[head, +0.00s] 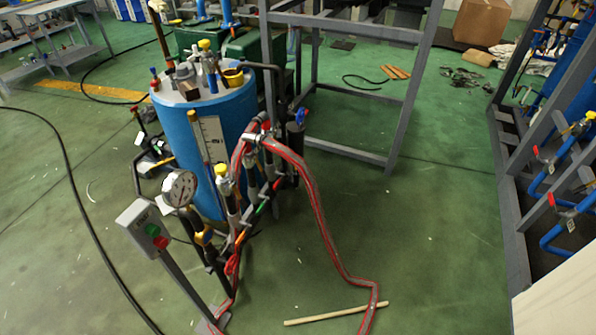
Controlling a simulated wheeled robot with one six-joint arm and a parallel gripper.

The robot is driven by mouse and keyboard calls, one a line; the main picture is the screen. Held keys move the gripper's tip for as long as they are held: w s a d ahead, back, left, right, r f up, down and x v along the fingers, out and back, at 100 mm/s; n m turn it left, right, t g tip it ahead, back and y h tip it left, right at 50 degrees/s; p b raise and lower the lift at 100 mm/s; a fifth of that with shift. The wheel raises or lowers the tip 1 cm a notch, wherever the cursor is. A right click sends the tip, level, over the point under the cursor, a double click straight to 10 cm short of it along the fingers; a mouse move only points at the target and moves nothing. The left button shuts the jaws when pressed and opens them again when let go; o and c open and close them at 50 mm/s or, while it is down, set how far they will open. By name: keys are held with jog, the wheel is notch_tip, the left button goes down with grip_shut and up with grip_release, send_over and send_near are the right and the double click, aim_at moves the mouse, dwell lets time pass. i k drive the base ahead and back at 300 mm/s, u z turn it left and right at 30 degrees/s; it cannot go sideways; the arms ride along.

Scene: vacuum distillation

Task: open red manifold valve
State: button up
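A pipe manifold stands in front of a blue tank (182,130), left of the middle in the head view. A small red handle (278,184) shows among its pipes, close to a green handle (262,207). They are too small to tell whether the valves are open or shut. A thick red hose (312,195) arches over the manifold and runs down to the floor, partly hiding the pipes. More red handles show on blue piping at the right edge, one at the upper valve (536,151) and one lower (551,199). My gripper is not in view.
A round gauge (180,188) and a grey control box (145,228) stand left of the manifold. A wooden stick (335,314) lies on the floor. A grey metal frame (400,125) stands behind. Black cables cross the left floor. Green floor (440,235) is clear at centre right.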

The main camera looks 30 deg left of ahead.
aim_at(276, 185)
jog(key=u, duration=0.2)
jog(key=i, duration=0.75)
jog(key=u, duration=1)
jog(key=i, duration=0.65)
jog(key=u, duration=0.55)
jog(key=k, duration=0.5)
jog(key=z, duration=0.7)
jog(key=i, duration=0.8)
jog(key=u, duration=1)
